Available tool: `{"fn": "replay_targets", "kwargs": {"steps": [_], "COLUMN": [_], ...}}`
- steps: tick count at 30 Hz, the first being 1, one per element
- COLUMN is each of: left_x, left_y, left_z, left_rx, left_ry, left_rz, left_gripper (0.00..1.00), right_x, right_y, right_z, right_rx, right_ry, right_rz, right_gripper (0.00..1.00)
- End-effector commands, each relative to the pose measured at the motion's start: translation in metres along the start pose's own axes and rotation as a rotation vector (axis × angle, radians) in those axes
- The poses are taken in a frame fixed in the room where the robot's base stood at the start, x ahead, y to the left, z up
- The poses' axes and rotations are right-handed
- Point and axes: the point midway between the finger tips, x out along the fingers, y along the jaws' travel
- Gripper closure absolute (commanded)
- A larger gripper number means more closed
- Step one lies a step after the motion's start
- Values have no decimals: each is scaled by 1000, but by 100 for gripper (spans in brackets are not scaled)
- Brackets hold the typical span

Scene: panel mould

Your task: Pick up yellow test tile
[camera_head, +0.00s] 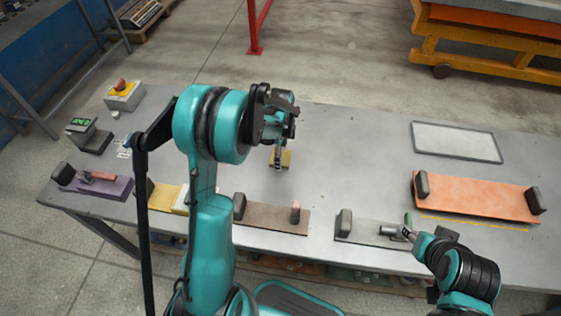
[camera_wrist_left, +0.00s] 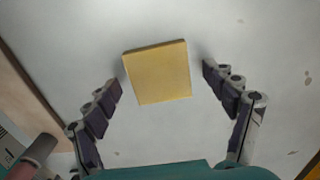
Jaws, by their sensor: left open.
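The yellow test tile (camera_wrist_left: 158,72) lies flat on the grey table in the left wrist view, slightly turned, a little beyond and between the fingertips. It also shows in the head view (camera_head: 285,158), partly hidden behind my left gripper (camera_head: 278,158). In the left wrist view my left gripper (camera_wrist_left: 162,80) is open, with one finger on each side and a gap between each finger and the tile. My right gripper (camera_head: 408,233) is at the front right of the table, by a grey board (camera_head: 362,230); its finger opening is too small to make out.
Along the front edge lie a purple board (camera_head: 110,190), a yellow board (camera_head: 165,197) and a brown board (camera_head: 270,217) with upright grips. An orange panel (camera_head: 475,196) and a grey tray (camera_head: 455,126) are at the right.

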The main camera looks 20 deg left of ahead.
Motion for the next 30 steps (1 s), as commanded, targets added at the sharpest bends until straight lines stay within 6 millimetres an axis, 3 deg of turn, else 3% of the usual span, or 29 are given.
{"fn": "replay_targets", "kwargs": {"steps": [6, 12, 13, 23, 30], "left_x": [1, 1, 1, -1, -24], "left_y": [0, 0, 0, 0, 0], "left_z": [0, 0, 0, 0, 0], "left_rx": [0, 0, 0, 0, 0], "left_ry": [0, 0, 0, 0, 0], "left_rz": [0, 0, 0, 0, 0], "left_gripper": [16, 68, 71, 71, 71], "right_x": [0, 0, 0, -1, -11], "right_y": [0, 0, 0, 0, 0], "right_z": [0, 0, 0, -1, -8], "right_rx": [0, 0, 0, 0, 0], "right_ry": [0, 0, 0, 0, 0], "right_rz": [0, 0, 0, 0, 0], "right_gripper": [58, 58, 58, 58, 58]}}
